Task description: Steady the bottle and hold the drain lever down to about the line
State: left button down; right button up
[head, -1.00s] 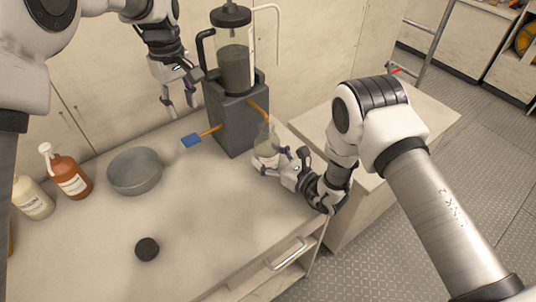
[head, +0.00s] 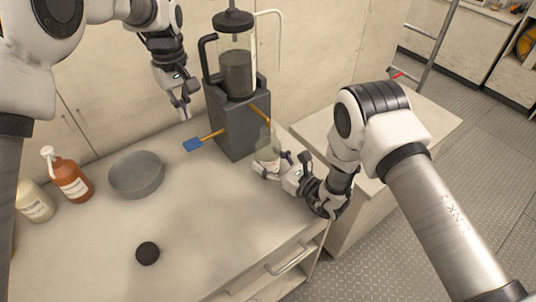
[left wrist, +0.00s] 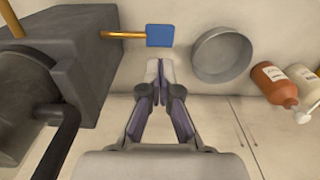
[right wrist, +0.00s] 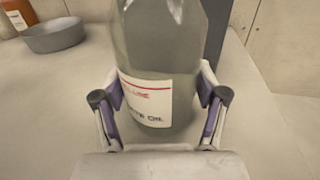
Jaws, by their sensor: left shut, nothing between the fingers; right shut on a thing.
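A clear bottle (head: 267,150) stands on the counter under the orange spout (head: 260,113) of a dark dispenser (head: 233,125). My right gripper (head: 273,168) is shut on it from the right. In the right wrist view the bottle (right wrist: 160,50) is between both fingers, and its white label (right wrist: 150,98) has a red line. The drain lever, an orange rod with a blue paddle (head: 193,145), sticks out of the dispenser's left side; the paddle also shows in the left wrist view (left wrist: 160,35). My left gripper (head: 186,112) is shut and empty, above the paddle and apart from it.
A grey bowl (head: 135,174) is left of the lever. An orange-brown bottle (head: 70,178) and a cream bottle (head: 36,202) stand further left. A black cap (head: 147,253) lies at the front. The counter's middle is clear.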

aim_at(192, 142)
pick_arm(q)
jog(key=shift+f, duration=3.25)
jog(key=shift+f, duration=2.15)
dwell(2.6)
